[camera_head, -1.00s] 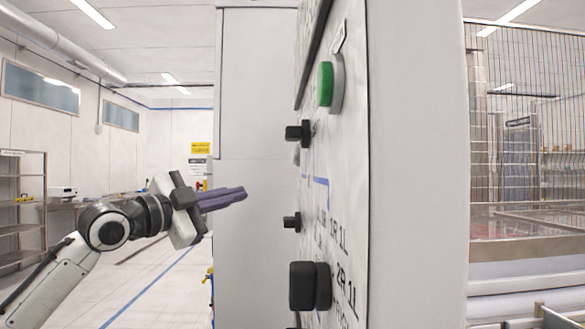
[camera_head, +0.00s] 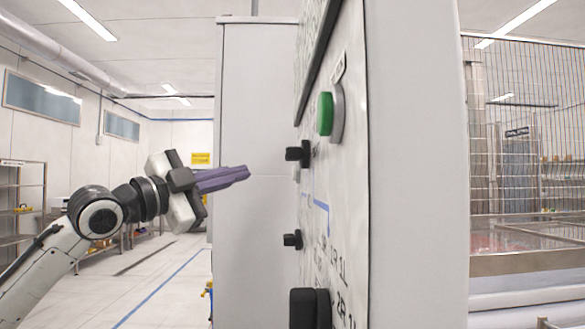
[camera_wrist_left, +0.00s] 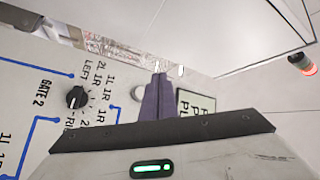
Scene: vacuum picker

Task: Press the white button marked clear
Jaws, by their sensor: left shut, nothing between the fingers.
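The control panel (camera_head: 343,185) is seen nearly edge-on in the head view, with a green button (camera_head: 325,113) high on it. A small round white button (camera_wrist_left: 138,93) shows in the left wrist view, partly beside the fingers; no "clear" marking is readable on it. In the head view I cannot make it out surely. My left gripper (camera_head: 247,173) is shut and empty, its purple fingers pointing right toward the panel face, with a gap between. In the wrist view the fingertips (camera_wrist_left: 159,76) appear just right of the white button. My right gripper is not in view.
Black knobs (camera_head: 297,153) and (camera_head: 292,239) stick out from the panel, with a larger black one (camera_head: 310,308) below. A black knob (camera_wrist_left: 76,97) sits left of the white button in the wrist view. Open floor (camera_head: 165,285) lies at left; a wire fence (camera_head: 520,140) stands at right.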

